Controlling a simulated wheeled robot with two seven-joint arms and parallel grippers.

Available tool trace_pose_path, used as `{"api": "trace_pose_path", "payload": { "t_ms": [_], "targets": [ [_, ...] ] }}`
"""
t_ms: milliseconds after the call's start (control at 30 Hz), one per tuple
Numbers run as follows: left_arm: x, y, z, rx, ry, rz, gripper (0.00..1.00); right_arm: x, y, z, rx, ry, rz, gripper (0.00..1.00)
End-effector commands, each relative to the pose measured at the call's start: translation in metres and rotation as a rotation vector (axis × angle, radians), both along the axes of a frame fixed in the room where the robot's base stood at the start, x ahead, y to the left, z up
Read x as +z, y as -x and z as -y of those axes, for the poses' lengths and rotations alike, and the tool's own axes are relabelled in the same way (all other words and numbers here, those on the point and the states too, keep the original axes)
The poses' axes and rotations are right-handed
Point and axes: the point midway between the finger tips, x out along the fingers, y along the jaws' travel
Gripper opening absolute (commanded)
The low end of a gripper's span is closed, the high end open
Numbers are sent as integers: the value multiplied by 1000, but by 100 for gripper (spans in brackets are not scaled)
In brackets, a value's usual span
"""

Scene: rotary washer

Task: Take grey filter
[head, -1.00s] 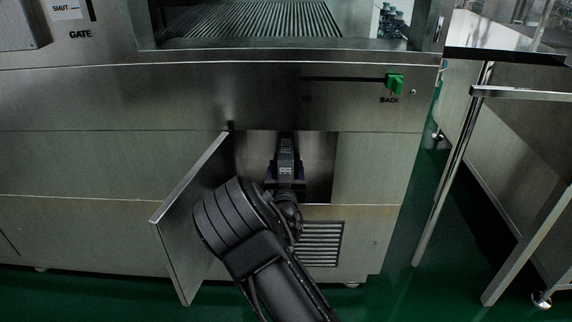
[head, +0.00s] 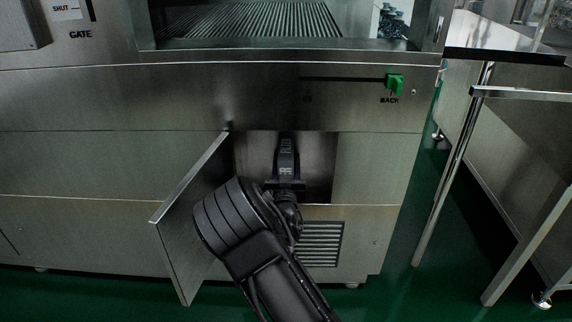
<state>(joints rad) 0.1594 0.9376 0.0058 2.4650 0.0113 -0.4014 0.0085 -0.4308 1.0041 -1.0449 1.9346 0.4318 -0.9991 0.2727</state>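My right gripper (head: 287,165) reaches from below into the open compartment (head: 318,165) in the lower front of the washer. Its dark body stands in the middle of the opening. I cannot make out its fingertips, so I cannot tell whether it is open or shut. I cannot make out a grey filter; the gripper and arm hide part of the compartment. My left gripper is not in view.
The compartment's metal door (head: 190,220) stands swung open on the left, close beside my arm. A vent grille (head: 320,244) lies below. A green switch (head: 395,84) sits above right. A steel table (head: 500,92) stands to the right.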

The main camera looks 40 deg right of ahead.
Motion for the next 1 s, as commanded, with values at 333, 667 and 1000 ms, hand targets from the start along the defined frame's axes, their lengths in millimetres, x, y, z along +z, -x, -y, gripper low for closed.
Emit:
{"api": "trace_pose_path", "payload": {
  "t_ms": [333,667,1000],
  "targets": [
    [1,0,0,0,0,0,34,2,0,0,0,0,2,0],
    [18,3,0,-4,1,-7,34,25,3,-2,-1,1,4,0],
    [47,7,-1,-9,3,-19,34,80,4,-3,0,-1,5,0]
  ]
}}
